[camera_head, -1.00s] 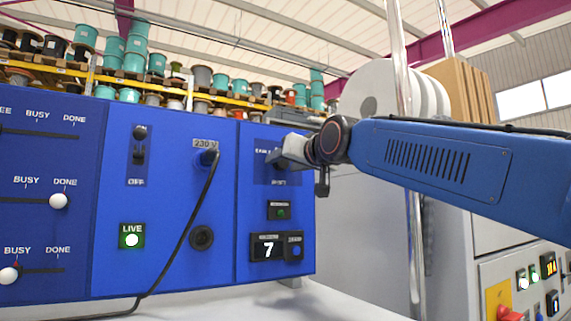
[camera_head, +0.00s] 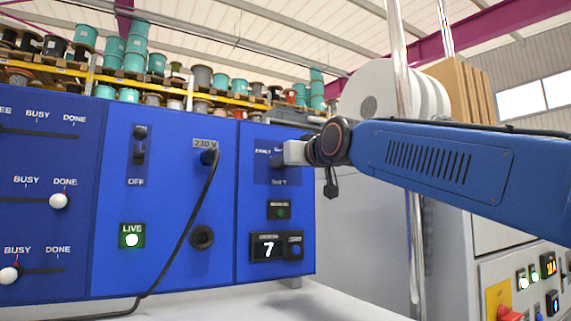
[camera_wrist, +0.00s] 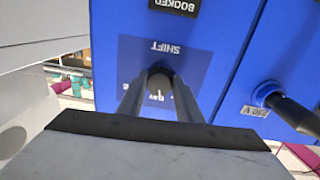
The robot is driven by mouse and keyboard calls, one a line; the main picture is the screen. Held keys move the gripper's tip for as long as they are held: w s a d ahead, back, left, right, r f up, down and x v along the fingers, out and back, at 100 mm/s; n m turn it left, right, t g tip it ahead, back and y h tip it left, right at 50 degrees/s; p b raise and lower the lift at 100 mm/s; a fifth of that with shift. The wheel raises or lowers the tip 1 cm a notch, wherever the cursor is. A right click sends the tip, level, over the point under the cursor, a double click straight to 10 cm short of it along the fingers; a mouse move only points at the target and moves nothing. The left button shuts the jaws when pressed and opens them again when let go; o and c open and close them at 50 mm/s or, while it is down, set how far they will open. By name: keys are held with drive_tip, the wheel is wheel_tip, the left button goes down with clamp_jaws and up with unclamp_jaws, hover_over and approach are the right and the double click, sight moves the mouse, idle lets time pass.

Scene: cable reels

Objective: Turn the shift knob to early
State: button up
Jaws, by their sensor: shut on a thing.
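In the head view my gripper (camera_head: 283,155) reaches the panel from the right and hides most of the knob. The EARLY label (camera_head: 263,151) shows just left of my gripper, and the SHIFT label (camera_head: 279,183) is below it. The other labels around the knob are mostly covered. I cannot tell which way the knob points.
Below the knob are a small green indicator (camera_head: 280,211) and a display reading 7 (camera_head: 268,247). A black cable (camera_head: 183,235) hangs from the 230 V socket to the left. A vertical metal post (camera_head: 403,70) stands near my arm.

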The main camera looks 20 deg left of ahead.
drive_tip(key=n, duration=0.9)
drive_tip(key=shift+w+d, duration=0.1)
drive_tip(key=shift+w, duration=0.05)
idle(0.4)
drive_tip(key=o, duration=1)
drive_tip(key=shift+o, duration=0.2)
drive_tip(key=v, duration=1.7)
drive_tip(key=shift+d, duration=0.3)
drive_tip(key=shift+f, duration=0.1)
